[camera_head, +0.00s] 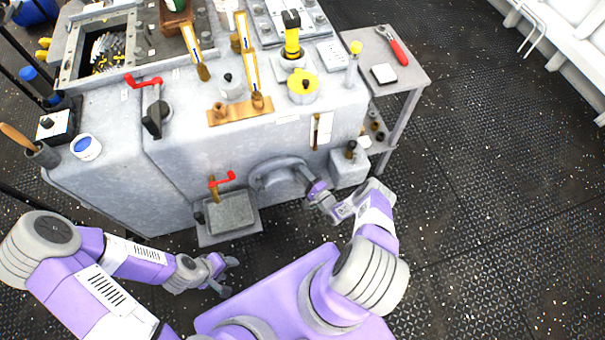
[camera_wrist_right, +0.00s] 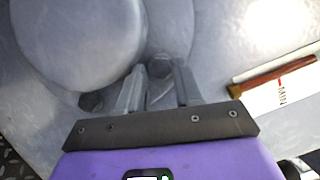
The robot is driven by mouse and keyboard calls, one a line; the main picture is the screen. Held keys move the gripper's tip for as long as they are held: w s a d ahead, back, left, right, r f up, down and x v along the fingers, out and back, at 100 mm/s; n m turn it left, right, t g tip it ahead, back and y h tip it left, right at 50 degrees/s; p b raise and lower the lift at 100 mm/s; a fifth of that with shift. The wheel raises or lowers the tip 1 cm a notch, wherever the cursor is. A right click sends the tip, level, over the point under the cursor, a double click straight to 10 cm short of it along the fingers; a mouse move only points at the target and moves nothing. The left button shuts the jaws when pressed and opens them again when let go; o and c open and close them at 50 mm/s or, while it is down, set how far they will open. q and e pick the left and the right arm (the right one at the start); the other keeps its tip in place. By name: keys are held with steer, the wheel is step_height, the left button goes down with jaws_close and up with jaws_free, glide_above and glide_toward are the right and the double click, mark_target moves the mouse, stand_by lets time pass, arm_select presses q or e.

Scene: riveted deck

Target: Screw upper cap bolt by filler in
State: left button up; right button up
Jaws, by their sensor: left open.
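The round grey cap (camera_head: 278,175) sits on the front face of the grey machine; it also shows large in the right wrist view (camera_wrist_right: 75,40). Two dark bolts show at its rim there: one bolt (camera_wrist_right: 160,67) on the side nearer the gauge, another bolt (camera_wrist_right: 91,101) lower left. My right gripper (camera_head: 304,174) is at the cap's right side. In the wrist view its fingertips (camera_wrist_right: 159,70) flank the bolt nearer the gauge; whether they press on it I cannot tell. My left gripper (camera_head: 229,276) is open and empty, low in front of the machine.
A gauge marked MIN (camera_wrist_right: 285,82) is beside the cap. A side table (camera_head: 405,76) stands right. The floor at right is clear.

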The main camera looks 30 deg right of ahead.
steer(key=s+a+r+n+g+h+p, duration=0.1)
steer(key=s+r+n+g+h+p, duration=0.4)
steer(key=n, duration=0.9)
steer(key=s+a+n+g+y+b, duration=0.25)
steer(key=a+g+y, duration=0.3)
steer(key=a, duration=0.45)
steer(key=s+a+r+g+b, duration=0.1)
steer(key=s+a+r+g, duration=0.2)
steer(key=s, duration=0.3)
steer(key=s+a+r+g+b, duration=0.1)
steer(key=s+a+r+g, duration=0.3)
steer(key=s+a, duration=0.1)
steer(key=shift+s+a+y, duration=0.25)
steer(key=shift+s+y, duration=0.2)
steer(key=shift+s, duration=0.25)
